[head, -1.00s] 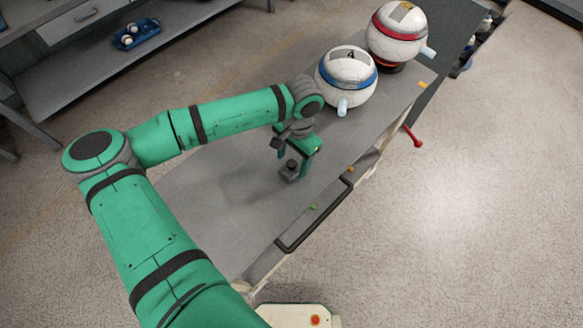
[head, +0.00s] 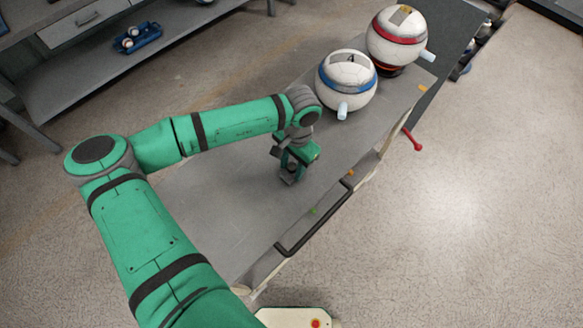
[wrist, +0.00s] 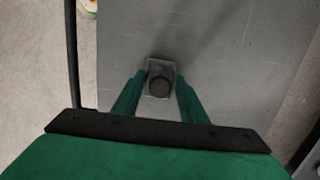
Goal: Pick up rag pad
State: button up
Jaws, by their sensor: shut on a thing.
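The rag pad is a small dark grey block with a round black knob on top. In the wrist view the pad (wrist: 160,84) lies between the two green fingers of my gripper (wrist: 160,92), on the grey bench top. In the head view my gripper (head: 290,174) is low over the bench, pointing down, and its fingers hide most of the pad (head: 288,181). The gripper is shut on the pad. I cannot tell whether the pad touches the bench.
A ball with a blue band (head: 346,84) and a ball with a red band (head: 396,36) stand at the far end of the grey bench (head: 215,205). A black handle (head: 315,220) runs along its near edge. A blue tray with balls (head: 137,40) sits on a shelf at the back left.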

jog(key=shift+r, duration=0.65)
jog(key=s+d+r, duration=0.7)
jog(key=d+r, duration=0.4)
jog(key=d, duration=0.1)
jog(key=shift+r, duration=0.25)
jog(key=o, duration=0.4)
jog(key=c, duration=0.3)
jog(key=shift+d, duration=0.1)
jog(key=shift+s, duration=0.1)
